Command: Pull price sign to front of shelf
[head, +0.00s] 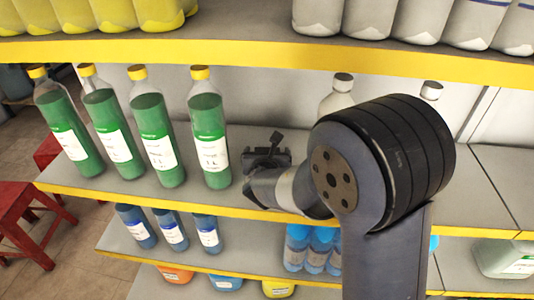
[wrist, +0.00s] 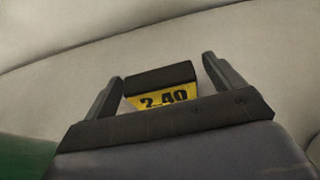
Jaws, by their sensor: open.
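The price sign (wrist: 165,97) shows in the wrist view as a yellow face reading "2.40" under a dark top edge. My gripper (wrist: 162,72) is open, with one finger on each side of the sign and visible gaps between fingers and sign. The sign's lower part is hidden behind the gripper body. In the head view my gripper (head: 267,157) is over the middle shelf (head: 240,192), just right of the green bottles. A small dark shape there (head: 277,138) may be the sign; its face is not visible.
The nearest green bottle (head: 210,130) stands close to the left of my gripper, with several more beyond it. White bottles (head: 337,93) stand behind my arm. The upper shelf's yellow edge (head: 270,48) runs above. The middle shelf is bare at right (head: 505,165).

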